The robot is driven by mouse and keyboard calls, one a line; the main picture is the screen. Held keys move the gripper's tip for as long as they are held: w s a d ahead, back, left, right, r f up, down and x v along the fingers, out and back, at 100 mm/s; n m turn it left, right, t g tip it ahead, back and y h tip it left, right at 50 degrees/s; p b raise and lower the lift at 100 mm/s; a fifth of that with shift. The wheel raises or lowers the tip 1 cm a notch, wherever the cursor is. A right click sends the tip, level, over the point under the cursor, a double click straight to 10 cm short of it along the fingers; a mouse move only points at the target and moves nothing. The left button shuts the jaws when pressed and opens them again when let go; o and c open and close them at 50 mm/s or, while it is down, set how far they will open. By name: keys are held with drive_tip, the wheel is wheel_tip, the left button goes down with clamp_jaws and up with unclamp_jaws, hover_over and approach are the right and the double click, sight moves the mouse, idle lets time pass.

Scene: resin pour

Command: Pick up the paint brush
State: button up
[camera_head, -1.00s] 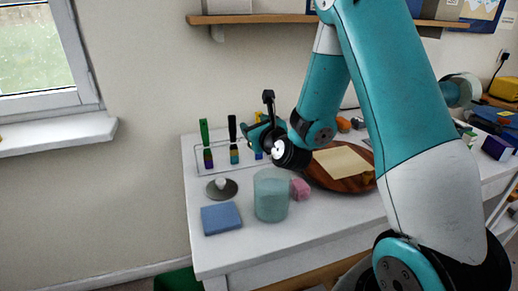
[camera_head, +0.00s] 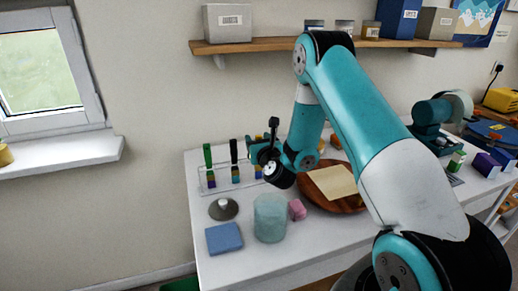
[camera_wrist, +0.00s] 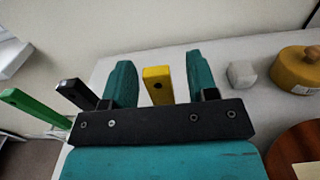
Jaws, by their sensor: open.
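Several brushes with upright flat handles stand in a clear rack (camera_head: 212,188) at the back left of the white table. One has a green handle (camera_head: 208,155), one a black handle (camera_head: 234,151), and one a yellow handle (camera_wrist: 158,84). My gripper (camera_wrist: 161,80) is open in the wrist view. The yellow handle shows between its two teal fingers, with gaps on both sides; I cannot tell the depth. The black handle (camera_wrist: 76,94) and green handle (camera_wrist: 33,107) are left of the fingers. In the head view my wrist partly hides the yellow-handled brush.
A cloudy cup (camera_head: 270,218), a pink block (camera_head: 297,209), a blue sponge-like block (camera_head: 224,238) and a round grey stand (camera_head: 223,209) are in front of the rack. A wooden plate (camera_head: 325,198) holds a pale sheet (camera_head: 333,181). A shelf (camera_head: 270,45) hangs above.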

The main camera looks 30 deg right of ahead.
drive_tip(key=shift+w+d+r+p, duration=0.15)
drive_tip(key=shift+w+p, duration=0.35)
drive_tip(key=shift+p, duration=0.1)
drive_tip(key=shift+w+f, duration=0.1)
drive_tip(key=shift+f, duration=0.1)
drive_tip(key=shift+c, duration=0.2)
clamp_jaws()
